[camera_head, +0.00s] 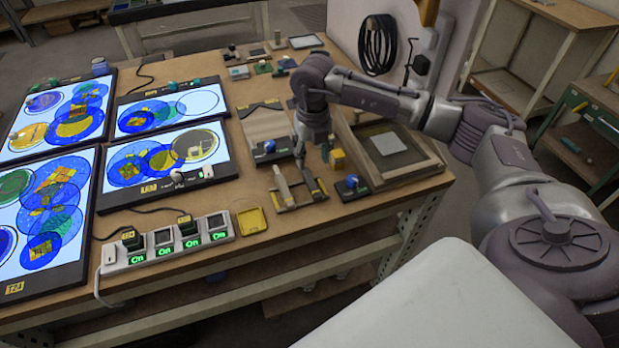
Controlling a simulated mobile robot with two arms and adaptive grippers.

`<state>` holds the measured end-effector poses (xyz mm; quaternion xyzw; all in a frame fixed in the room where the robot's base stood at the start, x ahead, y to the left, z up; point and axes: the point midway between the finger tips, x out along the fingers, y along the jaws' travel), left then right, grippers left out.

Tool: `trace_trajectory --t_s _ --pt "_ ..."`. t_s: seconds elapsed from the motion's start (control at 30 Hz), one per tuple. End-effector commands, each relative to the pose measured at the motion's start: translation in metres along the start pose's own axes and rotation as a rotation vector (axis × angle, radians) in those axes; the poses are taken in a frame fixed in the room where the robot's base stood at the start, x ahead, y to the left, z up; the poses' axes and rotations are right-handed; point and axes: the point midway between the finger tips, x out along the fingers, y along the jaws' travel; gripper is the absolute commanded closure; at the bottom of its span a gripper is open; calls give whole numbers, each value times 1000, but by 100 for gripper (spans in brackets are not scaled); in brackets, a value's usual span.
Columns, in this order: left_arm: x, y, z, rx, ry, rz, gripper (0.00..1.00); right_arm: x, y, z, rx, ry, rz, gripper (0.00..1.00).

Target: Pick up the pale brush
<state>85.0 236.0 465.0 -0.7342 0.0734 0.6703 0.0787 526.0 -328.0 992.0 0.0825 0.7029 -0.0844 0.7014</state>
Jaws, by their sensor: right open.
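A pale, slim piece that looks like the brush (282,186) stands or leans in a small dark-railed holder (298,203) near the front right of the wooden table. It is small in view, so its bristles cannot be made out. My right gripper (300,155) points down just above and behind the holder, a little right of the pale brush and apart from it. Its fingers are open, with nothing seen between them. My left gripper is not in view.
Lit panels with blue and yellow discs (160,160) cover the table's left side. A power strip (168,245) lies at the front edge.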

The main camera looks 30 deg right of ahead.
Motion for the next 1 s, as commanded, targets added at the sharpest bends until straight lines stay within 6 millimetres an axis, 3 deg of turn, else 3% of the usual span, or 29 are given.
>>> trace_trajectory --t_s 0.1,0.37,0.6,0.9,1.0 --pt "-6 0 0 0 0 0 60 16 0 0 2 1 1 48" --pt "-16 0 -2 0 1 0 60 35 2 1 -1 2 2 48" --pt "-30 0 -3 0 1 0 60 70 5 4 0 1 3 48" --pt "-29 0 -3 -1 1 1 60 79 4 4 -1 -1 3 48" --pt "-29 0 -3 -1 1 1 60 79 4 4 -1 -1 3 61"
